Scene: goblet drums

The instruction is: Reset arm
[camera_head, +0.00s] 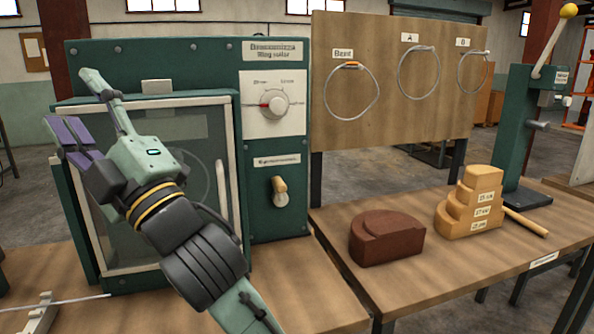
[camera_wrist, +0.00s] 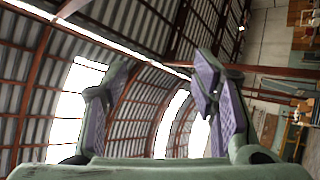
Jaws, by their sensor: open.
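My gripper (camera_head: 83,112) is raised in front of the green machine with the glass door, at the left of the head view. Its two fingers are apart and nothing is between them. In the wrist view my gripper (camera_wrist: 160,100) shows its purple finger pads spread, with the roof and bright windows behind. My forearm and wrist cover part of the machine's door and its lower front.
The green machine (camera_head: 262,215) has a dial (camera_head: 270,104) and a small lever (camera_head: 280,191). A board (camera_head: 392,112) with three hanging rings stands right of it. A brown block (camera_head: 385,240), a stepped wooden block (camera_head: 470,205) and a green press (camera_head: 520,130) stand on the right table.

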